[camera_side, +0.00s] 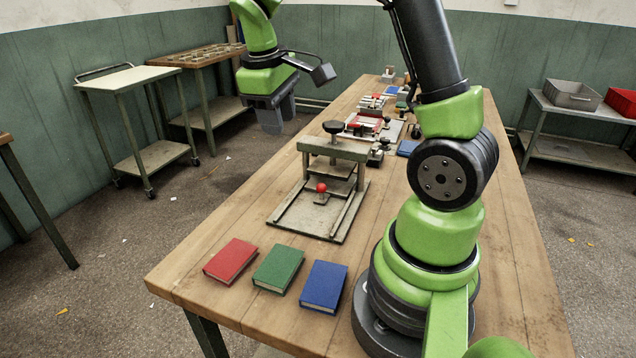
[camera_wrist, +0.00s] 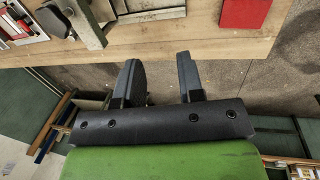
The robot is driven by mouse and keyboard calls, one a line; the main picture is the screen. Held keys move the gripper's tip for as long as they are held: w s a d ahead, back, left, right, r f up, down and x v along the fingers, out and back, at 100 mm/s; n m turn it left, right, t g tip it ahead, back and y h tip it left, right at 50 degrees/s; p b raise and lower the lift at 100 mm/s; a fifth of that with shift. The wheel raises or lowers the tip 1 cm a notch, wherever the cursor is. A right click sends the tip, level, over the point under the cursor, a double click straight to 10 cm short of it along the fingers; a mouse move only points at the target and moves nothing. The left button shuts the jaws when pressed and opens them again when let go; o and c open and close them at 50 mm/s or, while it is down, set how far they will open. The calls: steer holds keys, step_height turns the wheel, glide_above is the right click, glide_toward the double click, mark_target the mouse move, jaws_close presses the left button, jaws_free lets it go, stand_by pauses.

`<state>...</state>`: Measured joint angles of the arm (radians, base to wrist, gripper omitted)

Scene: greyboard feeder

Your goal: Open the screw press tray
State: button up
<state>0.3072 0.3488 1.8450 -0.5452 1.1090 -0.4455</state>
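The screw press (camera_side: 334,148) stands on the wooden table, a grey-green frame with a black knob (camera_side: 333,128) on top. Its tray (camera_side: 328,197) has a red ball handle (camera_side: 321,187) at the front and sits at the frame, with the railed base plate (camera_side: 305,222) bare in front of it. How far the tray is in is hard to tell. My gripper (camera_side: 272,125) hangs in the air left of the press, beyond the table's left edge, touching nothing. The wrist view shows its two fingers (camera_wrist: 157,65) apart and empty. Part of the press frame (camera_wrist: 88,25) shows there at top left.
Red (camera_side: 231,260), green (camera_side: 278,268) and blue (camera_side: 324,286) books lie in front of the press. Several small devices (camera_side: 368,124) stand behind it. A cart (camera_side: 130,78) and side tables stand along the walls. Floor lies under my gripper.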

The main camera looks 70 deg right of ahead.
mark_target(319, 185)
steer(key=s+d+f+g, duration=0.1)
steer(key=d+f, duration=0.2)
steer(key=f, duration=0.3)
steer(key=s+d+f+n+g, duration=0.1)
steer(key=d+f, duration=0.2)
steer(key=f, duration=0.3)
steer(key=s+d+f+n+g, duration=0.1)
steer(key=d+f, duration=0.3)
steer(key=f, duration=0.2)
steer(key=shift+f+g+h, duration=0.3)
steer(key=shift+f+h, duration=0.1)
steer(key=shift+a, duration=0.1)
jaws_close()
